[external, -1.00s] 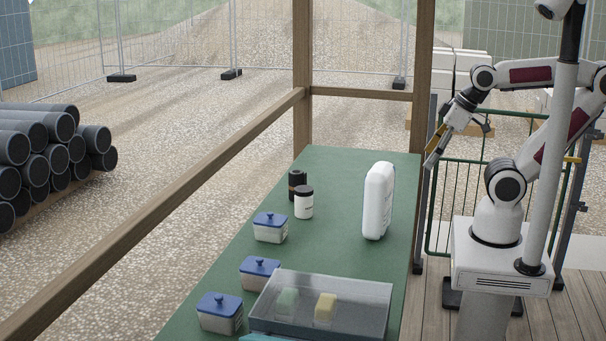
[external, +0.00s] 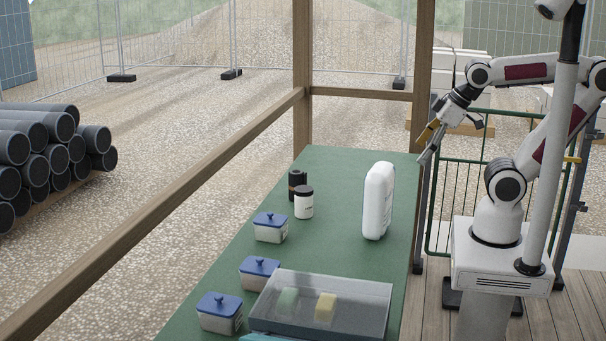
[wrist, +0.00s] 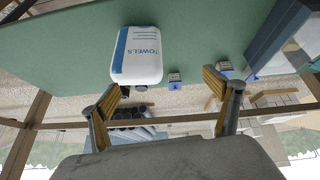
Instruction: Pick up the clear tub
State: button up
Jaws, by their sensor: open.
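My gripper (external: 428,146) is open and empty, raised beyond the right edge of the green table. Its two fingers spread wide in the wrist view (wrist: 165,100). A large see-through grey tub (external: 372,318) stands at the near end of the table, with a green block (external: 287,301) and a yellow block (external: 326,306) showing in it. Three smaller pale tubs with blue lids stand along the left side: far (external: 270,229), middle (external: 258,273) and near (external: 220,314). I cannot tell which one is the clear tub. Two blue-lidded tubs show small in the wrist view (wrist: 174,80).
Wooden posts (external: 422,75) rise by the table.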

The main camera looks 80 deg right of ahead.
jog(key=w+r+n+t+h, duration=0.1)
jog(key=w+r+n+t, duration=0.3)
jog(key=w, duration=0.9)
jog(key=w+r+n+t, duration=0.1)
jog(key=w+r+n, duration=0.6)
jog(key=w, duration=0.6)
jog(key=w+a+n+t+y, duration=0.25)
jog(key=w+a+n, duration=0.4)
jog(key=w, duration=0.35)
jog(key=w+a+n+t+y, duration=0.1)
jog(key=w+a+n+y, duration=0.2)
jog(key=w+a+n, duration=0.45)
jog(key=w+a+f+n+g+y, duration=0.2)
jog(key=w+a+f+n+y, duration=0.15)
jog(key=a+f+n, duration=0.35)
jog(key=w+a+f+n+g+y, duration=0.3)
jog(key=w+a+f+n, duration=0.25)
jog(key=a+n, duration=0.2)
jog(key=s+a+f+n+g+y, duration=0.1)
jog(key=s+a+f+n+g, duration=0.2)
jog(key=f, duration=0.4)
jog(key=s+a+f+n+g+y, duration=0.1)
jog(key=s+a+f+n+g, duration=0.2)
jog(key=f+n, duration=0.3)
jog(key=s+a+f+n+g, duration=0.3)
jog(key=s+a+f+n, duration=0.1)
jog(key=f, duration=0.4)
jog(key=shift+s+a+f+y, duration=0.3)
jog(key=shift+s+a+y, duration=0.1)
jog(key=shift+a, duration=0.2)
